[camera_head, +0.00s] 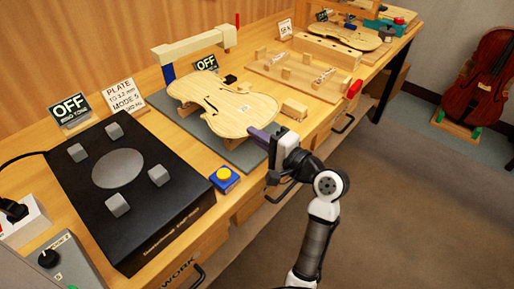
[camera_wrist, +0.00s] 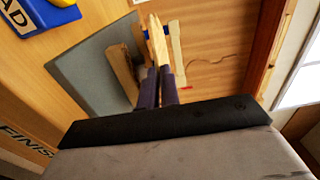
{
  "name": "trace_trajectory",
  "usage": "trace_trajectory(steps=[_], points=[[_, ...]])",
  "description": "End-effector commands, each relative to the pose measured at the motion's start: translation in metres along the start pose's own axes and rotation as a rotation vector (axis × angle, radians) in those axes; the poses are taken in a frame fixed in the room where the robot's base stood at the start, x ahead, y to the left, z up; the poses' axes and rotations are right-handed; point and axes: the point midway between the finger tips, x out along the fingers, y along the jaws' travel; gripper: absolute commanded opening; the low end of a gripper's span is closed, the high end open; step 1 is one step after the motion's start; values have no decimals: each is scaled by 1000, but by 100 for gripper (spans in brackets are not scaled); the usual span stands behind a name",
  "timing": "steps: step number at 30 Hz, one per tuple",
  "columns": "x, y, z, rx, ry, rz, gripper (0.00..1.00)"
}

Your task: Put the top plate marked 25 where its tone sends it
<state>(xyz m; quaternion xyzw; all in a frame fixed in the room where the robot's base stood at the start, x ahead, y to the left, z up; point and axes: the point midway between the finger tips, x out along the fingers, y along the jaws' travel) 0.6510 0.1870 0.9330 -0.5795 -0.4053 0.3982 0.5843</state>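The violin-shaped top plate (camera_head: 222,104), pale wood with f-holes and a small white label, lies level above a grey mat (camera_head: 248,158). The label is too small to read. My gripper (camera_head: 262,138) is at the plate's near right edge, its purple fingers one above and one below it. In the wrist view the fingers (camera_wrist: 158,88) look closed on the plate's thin edge (camera_wrist: 157,45). A wooden support block (camera_wrist: 122,72) stands on the mat beneath. Whether the plate still touches its supports is unclear.
A black tone box (camera_head: 140,225) with grey blocks stands at left, by an OFF sign (camera_head: 70,108) and a PLATE card (camera_head: 122,96). A blue box with a yellow button (camera_head: 224,176) is near. A fixture board (camera_head: 300,78) and another plate (camera_head: 350,36) lie beyond.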

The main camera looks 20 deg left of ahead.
Motion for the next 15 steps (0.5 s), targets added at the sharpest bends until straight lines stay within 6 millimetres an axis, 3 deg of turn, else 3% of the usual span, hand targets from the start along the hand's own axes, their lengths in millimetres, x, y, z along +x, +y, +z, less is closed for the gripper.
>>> trace_trajectory(steps=[9,15], points=[[-1,40,0,4,0,0,0],[-1,44,0,-1,0,-1,0]])
